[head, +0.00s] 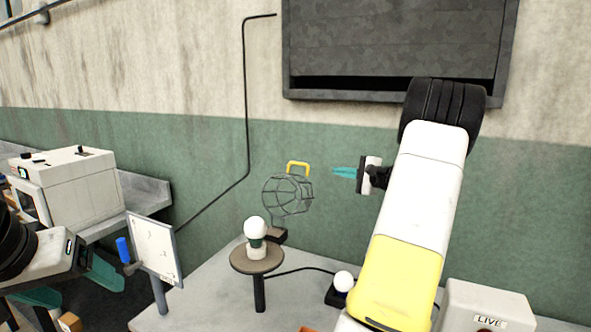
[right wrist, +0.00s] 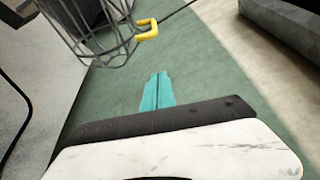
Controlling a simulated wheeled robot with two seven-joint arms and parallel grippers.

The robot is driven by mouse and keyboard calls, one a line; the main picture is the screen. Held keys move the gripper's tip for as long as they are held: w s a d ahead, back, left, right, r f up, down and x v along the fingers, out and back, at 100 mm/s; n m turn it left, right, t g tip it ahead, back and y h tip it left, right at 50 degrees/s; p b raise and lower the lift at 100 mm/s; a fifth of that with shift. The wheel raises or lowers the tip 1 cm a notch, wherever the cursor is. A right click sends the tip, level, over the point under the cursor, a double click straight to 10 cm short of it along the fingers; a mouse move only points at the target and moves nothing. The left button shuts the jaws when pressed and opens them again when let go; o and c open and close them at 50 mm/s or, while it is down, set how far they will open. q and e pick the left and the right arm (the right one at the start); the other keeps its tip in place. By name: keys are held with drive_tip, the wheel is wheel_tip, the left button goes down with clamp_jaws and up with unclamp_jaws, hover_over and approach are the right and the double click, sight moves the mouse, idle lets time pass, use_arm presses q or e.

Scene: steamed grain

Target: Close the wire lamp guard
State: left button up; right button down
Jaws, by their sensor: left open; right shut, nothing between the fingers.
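The wire lamp guard (head: 288,195) is a dark wire cage with a yellow handle (head: 298,166) on top. It stands above a small dark base (head: 275,234), behind and right of a white bulb (head: 255,228), which is not inside it. How the guard is hinged cannot be made out. My right gripper (head: 343,172) is shut and empty, right of the handle and apart from it. In the right wrist view, its teal fingertips (right wrist: 158,76) are together, below the handle (right wrist: 147,29) and the guard (right wrist: 100,30). My left gripper (head: 68,285) is open and empty at the lower left.
The bulb sits on a round brown stand (head: 257,259) on the grey table (head: 210,295). A second white bulb (head: 343,281) and a box marked LIVE (head: 487,308) are at the right. A white board (head: 154,247) and white machine (head: 70,188) are at the left.

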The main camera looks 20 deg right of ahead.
drive_tip(key=w+a, duration=0.5)
drive_tip(key=a, duration=0.1)
drive_tip(key=shift+w+a, duration=0.15)
drive_tip(key=shift+w, duration=0.25)
drive_tip(key=shift+r, duration=0.15)
